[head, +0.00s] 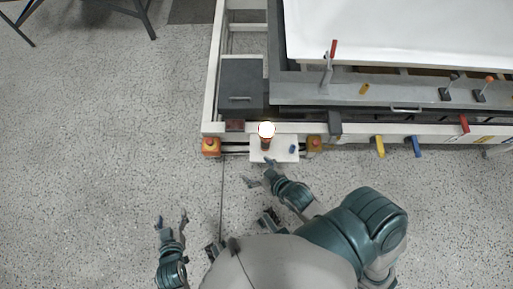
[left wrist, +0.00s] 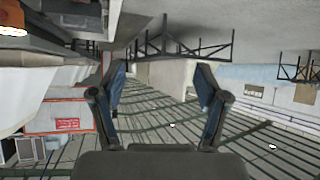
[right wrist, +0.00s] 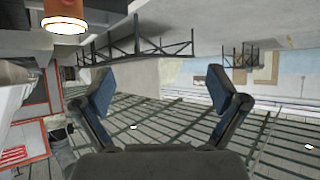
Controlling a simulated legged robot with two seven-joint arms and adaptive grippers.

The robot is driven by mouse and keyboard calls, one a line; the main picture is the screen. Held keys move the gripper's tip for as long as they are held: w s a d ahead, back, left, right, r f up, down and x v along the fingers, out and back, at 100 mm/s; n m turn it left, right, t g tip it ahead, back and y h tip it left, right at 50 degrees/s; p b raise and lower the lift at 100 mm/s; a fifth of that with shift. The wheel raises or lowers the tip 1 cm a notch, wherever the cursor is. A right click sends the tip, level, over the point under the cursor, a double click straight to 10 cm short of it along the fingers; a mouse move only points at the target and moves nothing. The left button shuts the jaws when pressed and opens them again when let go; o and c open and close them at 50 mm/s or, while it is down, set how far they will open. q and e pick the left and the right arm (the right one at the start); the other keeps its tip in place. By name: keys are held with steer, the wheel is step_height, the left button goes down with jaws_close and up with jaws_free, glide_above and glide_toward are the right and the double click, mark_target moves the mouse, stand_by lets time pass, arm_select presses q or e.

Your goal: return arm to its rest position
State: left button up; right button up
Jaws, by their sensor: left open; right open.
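My left gripper (head: 171,222) is at the lower left in the head view, over bare floor, with its fingers apart and nothing between them. Its two blue-padded fingers also show apart in the left wrist view (left wrist: 160,90). My right gripper (head: 258,176) is just below the small white panel (head: 262,153) at the front of the machine frame. Its fingers are spread and empty, as the right wrist view (right wrist: 157,90) also shows. I cannot tell from above how far the right fingers are from the panel.
The white machine frame (head: 213,90) carries a large white shell (head: 400,35) and several coloured handles.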

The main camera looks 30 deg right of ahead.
arm_select(q)
steer(key=shift+a, duration=0.1)
arm_select(e)
steer(key=shift+f, duration=0.1)
arm_select(q)
steer(key=s+a+f+g+y+p, duration=0.1)
steer(key=s+f+g+p, duration=0.3)
steer(key=f, duration=0.8)
steer(key=s+a+f+g+y+p, duration=0.1)
steer(key=s+a+f+g+p, duration=0.3)
steer(key=s+f+p, duration=0.4)
steer(key=s+f+g, duration=0.1)
steer(key=s+f, duration=0.3)
steer(key=s, duration=0.1)
arm_select(e)
steer(key=s+d+f+g+h, duration=0.1)
steer(key=s+f+g, duration=0.3)
steer(key=s+f, duration=0.4)
steer(key=s+d+f+g+h, duration=0.1)
steer(key=s+d+f+g, duration=0.3)
steer(key=s+f, duration=0.5)
step_height(320, 180, down, 7)
steer(key=shift+g, duration=0.7)
arm_select(q)
steer(key=shift+f, duration=0.1)
